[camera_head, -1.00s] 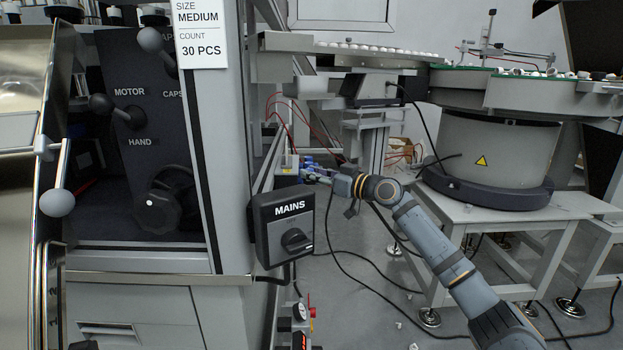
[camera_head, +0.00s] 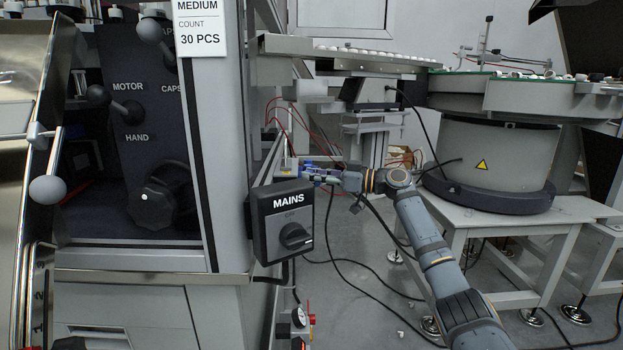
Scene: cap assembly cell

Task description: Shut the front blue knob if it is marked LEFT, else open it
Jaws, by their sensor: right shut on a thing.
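A small blue knob (camera_head: 308,164) shows at the side of the machine, beyond the MAINS box. My right gripper (camera_head: 318,173) reaches it from the right and is shut on it; the fingers hide part of the knob. The knob is small in the picture, and no LEFT mark can be read. More blue shows around the fingers, but I cannot tell if it is a second knob. My left gripper is out of view.
The MAINS switch box (camera_head: 283,222) sticks out from the cabinet in front of the knob. A pressure gauge (camera_head: 299,317) sits below it. A bowl feeder (camera_head: 497,160) on a white table stands at the right. Black cables hang and lie across the floor between.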

